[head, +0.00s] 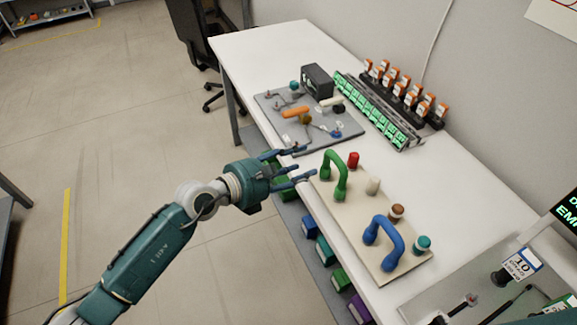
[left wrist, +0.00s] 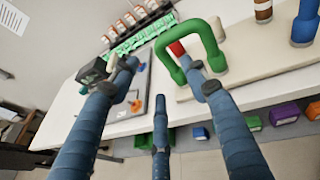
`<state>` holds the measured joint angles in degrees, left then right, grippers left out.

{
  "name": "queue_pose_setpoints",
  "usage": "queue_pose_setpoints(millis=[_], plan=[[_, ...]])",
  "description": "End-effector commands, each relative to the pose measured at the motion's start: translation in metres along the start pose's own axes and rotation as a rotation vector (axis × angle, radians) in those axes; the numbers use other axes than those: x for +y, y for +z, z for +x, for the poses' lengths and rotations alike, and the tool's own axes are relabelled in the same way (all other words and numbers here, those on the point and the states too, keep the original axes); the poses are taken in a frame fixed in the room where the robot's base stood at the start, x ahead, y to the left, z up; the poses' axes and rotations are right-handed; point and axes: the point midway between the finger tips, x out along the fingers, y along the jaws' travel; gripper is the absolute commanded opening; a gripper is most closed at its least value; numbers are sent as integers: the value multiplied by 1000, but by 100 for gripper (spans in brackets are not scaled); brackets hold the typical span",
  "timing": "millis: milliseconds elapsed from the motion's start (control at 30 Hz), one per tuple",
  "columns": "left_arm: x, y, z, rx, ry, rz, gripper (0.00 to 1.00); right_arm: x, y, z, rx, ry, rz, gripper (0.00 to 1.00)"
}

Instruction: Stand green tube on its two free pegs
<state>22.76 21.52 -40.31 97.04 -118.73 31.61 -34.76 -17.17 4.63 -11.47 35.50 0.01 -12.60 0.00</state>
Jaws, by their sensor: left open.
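The green tube (head: 334,168) is an upside-down U standing on the near left end of a beige board (head: 362,232), both legs down. It also shows in the left wrist view (left wrist: 191,32). What is under its feet is hidden. My left gripper (head: 303,164) is open and empty, its fingers pointing right just left of the green tube. In the left wrist view the gripper (left wrist: 160,72) has its fingers spread, with one fingertip overlapping the tube's lower part. I cannot tell whether they touch. My right gripper is not in view.
The board also bears a red peg (head: 353,160), a white peg (head: 373,186), a brown-topped peg (head: 397,211), a teal peg (head: 422,243) and a blue tube (head: 384,238). A grey board (head: 275,106) with parts lies beyond. Colored bins (head: 324,250) sit below the table edge.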

Motion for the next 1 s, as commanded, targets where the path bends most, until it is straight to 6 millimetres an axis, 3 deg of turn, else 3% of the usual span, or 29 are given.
queue_pose_setpoints(millis=[100, 300, 867, 1000], plan=[[0, -1, -21, 0, 1, 0, 46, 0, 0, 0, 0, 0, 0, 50], [0, 0, -36, -1, 0, -1, 46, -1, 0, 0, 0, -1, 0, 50], [0, 0, -37, -2, 0, -7, 46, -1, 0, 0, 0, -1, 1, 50], [5, -19, -33, -21, 6, -185, 46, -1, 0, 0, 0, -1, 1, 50]])
